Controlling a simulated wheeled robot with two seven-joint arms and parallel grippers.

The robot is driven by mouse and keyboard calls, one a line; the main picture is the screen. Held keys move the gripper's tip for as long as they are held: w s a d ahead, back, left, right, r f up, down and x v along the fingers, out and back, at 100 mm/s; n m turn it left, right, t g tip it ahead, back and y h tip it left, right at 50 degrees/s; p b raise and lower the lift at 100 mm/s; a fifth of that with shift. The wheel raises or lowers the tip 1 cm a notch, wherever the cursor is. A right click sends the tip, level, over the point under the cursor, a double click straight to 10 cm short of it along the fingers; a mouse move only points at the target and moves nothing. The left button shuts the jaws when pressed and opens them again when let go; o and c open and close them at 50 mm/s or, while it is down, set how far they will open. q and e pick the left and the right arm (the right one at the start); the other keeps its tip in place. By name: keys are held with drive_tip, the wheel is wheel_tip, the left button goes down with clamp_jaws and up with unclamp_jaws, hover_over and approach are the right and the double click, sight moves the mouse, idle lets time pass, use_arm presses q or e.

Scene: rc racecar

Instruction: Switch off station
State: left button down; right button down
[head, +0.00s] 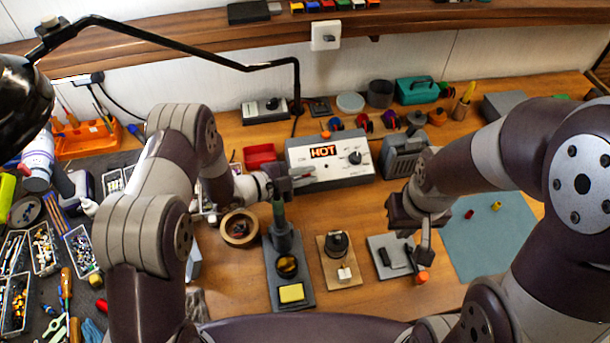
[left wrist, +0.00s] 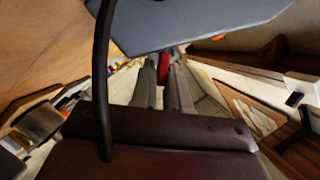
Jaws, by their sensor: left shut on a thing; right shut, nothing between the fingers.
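The station (head: 360,173) is a light grey box at the back middle of the bench. Its display (head: 323,152) reads HOT in lit red-orange, and a dark knob (head: 354,158) sits to the right. My left gripper (head: 304,172) is at the left part of the station's front. In the left wrist view its fingers are shut on a small red part (left wrist: 163,68), which may be a switch; a grey-blue surface lies just above it. A dark cable crosses that view. My right gripper (head: 425,238) is shut and empty, pointing down above a grey plate at right.
An iron stand (head: 270,265) with a green-handled iron (head: 279,214) and yellow sponge (head: 292,293) stands in front of my left gripper. A wooden block (head: 329,272) and a grey plate (head: 384,243) lie to its right. A black lamp arm (head: 180,42) spans overhead.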

idle(0.3)
use_arm(q)
drive_tip(key=c, duration=1.5)
unclamp_jaws()
